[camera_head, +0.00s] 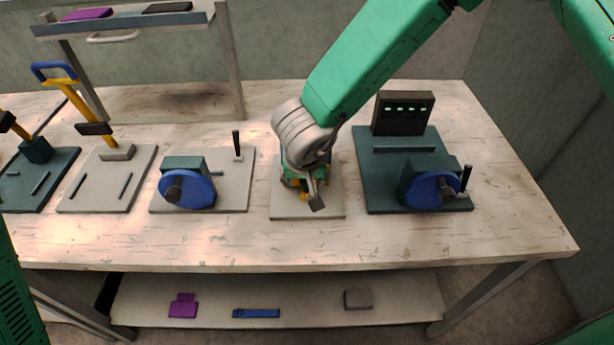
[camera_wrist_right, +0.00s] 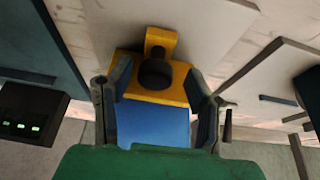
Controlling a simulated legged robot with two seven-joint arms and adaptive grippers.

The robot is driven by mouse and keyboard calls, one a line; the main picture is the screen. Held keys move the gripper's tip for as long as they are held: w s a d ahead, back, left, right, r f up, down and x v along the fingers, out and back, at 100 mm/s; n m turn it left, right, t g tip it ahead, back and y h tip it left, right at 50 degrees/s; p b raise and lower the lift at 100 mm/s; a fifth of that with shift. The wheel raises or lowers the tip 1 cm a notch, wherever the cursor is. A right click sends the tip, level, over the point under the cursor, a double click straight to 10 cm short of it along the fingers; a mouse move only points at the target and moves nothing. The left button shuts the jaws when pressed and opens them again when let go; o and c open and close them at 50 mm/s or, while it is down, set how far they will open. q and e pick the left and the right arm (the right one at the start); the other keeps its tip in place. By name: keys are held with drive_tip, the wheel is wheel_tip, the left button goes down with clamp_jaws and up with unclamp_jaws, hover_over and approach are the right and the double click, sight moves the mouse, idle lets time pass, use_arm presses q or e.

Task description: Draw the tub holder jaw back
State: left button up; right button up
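My right gripper (camera_head: 313,190) is over a pale base plate (camera_head: 290,212) in the middle of the bench. The gripper hides most of the device on the plate, and only bits of yellow show under it. In the right wrist view, a yellow bracket (camera_wrist_right: 178,92) with a black knob (camera_wrist_right: 155,72) stands in front of a blue block (camera_wrist_right: 153,122). The right gripper's fingers (camera_wrist_right: 158,100) are spread apart, one on each side of the yellow and blue parts. I cannot tell whether they touch. Which part is the holder jaw is unclear. My left gripper is out of view.
A dark fixture with a blue wheel (camera_head: 432,189) and lit display (camera_head: 403,113) stands at right. Another blue-wheel fixture (camera_head: 188,190) and yellow-lever clamps (camera_head: 100,125) stand at left. A raised shelf (camera_head: 130,22) is at back left. The bench front (camera_head: 300,245) is clear.

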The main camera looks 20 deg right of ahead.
sight(304, 197)
drive_tip(key=shift+a+r, duration=0.1)
drive_tip(key=shift+a, duration=0.25)
drive_tip(key=shift+c, duration=0.3)
drive_tip(key=shift+a, duration=0.2)
drive_tip(key=c, duration=0.6)
drive_tip(key=shift+d+r, duration=0.1)
drive_tip(key=shift+d, duration=0.15)
clamp_jaws()
drive_tip(key=shift+d, duration=0.85)
drive_tip(key=shift+s, duration=0.25)
drive_tip(key=s+a, duration=0.1)
drive_tip(key=s+a+p, duration=0.1)
drive_tip(key=shift+s, duration=0.4)
drive_tip(key=shift+a, duration=0.1)
drive_tip(key=o, duration=0.7)
unclamp_jaws()
drive_tip(key=shift+d, duration=0.45)
drive_tip(key=shift+c, duration=0.2)
drive_tip(key=shift+s+d, duration=0.1)
drive_tip(key=shift+a, duration=0.4)
drive_tip(key=shift+a+r, duration=0.1)
drive_tip(key=shift+r, duration=0.3)
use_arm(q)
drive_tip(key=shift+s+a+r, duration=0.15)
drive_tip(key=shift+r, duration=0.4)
use_arm(e)
drive_tip(key=d+v, duration=0.1)
drive_tip(key=v, duration=1)
drive_tip(key=shift+s+a, duration=0.25)
drive_tip(key=shift+a, duration=0.1)
